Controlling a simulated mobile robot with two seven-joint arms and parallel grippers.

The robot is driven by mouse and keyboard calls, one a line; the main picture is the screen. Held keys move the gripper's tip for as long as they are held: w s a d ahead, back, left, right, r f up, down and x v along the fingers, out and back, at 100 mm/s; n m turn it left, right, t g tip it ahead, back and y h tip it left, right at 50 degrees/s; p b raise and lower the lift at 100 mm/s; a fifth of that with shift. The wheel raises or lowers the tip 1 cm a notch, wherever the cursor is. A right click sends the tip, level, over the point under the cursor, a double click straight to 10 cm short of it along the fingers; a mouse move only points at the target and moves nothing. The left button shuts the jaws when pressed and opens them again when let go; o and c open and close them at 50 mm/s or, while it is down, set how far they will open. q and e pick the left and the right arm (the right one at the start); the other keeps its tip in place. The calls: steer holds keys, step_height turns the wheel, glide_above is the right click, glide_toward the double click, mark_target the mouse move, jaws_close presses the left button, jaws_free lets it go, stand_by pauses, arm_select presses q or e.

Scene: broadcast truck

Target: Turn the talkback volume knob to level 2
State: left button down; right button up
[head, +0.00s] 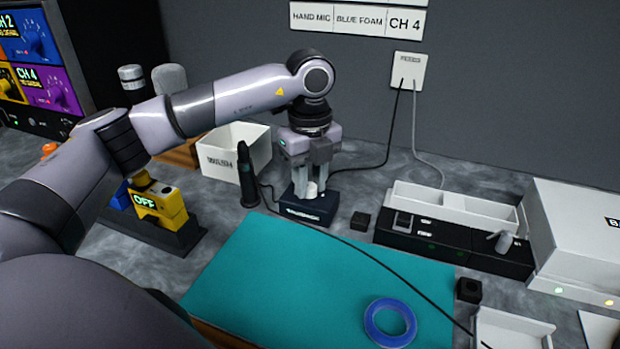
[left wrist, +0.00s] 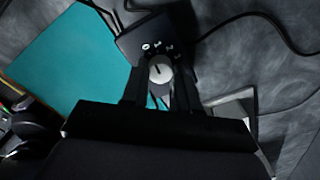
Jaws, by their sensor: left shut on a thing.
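The talkback box (head: 309,210) is a small dark blue box on the grey counter, just behind the teal mat. Its white round volume knob (head: 312,188) stands on top. My left gripper (head: 312,186) points straight down with its fingers on either side of the knob, shut on it. In the left wrist view the knob (left wrist: 160,70) sits between the fingertips (left wrist: 160,84). Small white level marks (left wrist: 158,46) arc above it on the box (left wrist: 133,42). A short dark line on the knob points up and slightly left; I cannot read which level it meets. My right gripper is not in view.
A black handheld mic (head: 247,175) stands left of the box, near a white bin (head: 233,150). A small black cube (head: 360,221) is close to its right. The teal mat (head: 270,275) holds blue tape (head: 390,322); a black cable (head: 390,268) crosses it.

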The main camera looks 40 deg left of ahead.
mark_target(310, 186)
arm_select(q)
steer(key=m, duration=1)
steer(key=shift+m+p, duration=0.3)
stand_by(0.5)
steer(key=c, duration=0.8)
jaws_free()
steer(key=shift+c, duration=0.2)
steer(key=shift+r, duration=0.15)
step_height(310, 186, up, 7)
steer(key=shift+f, duration=0.1)
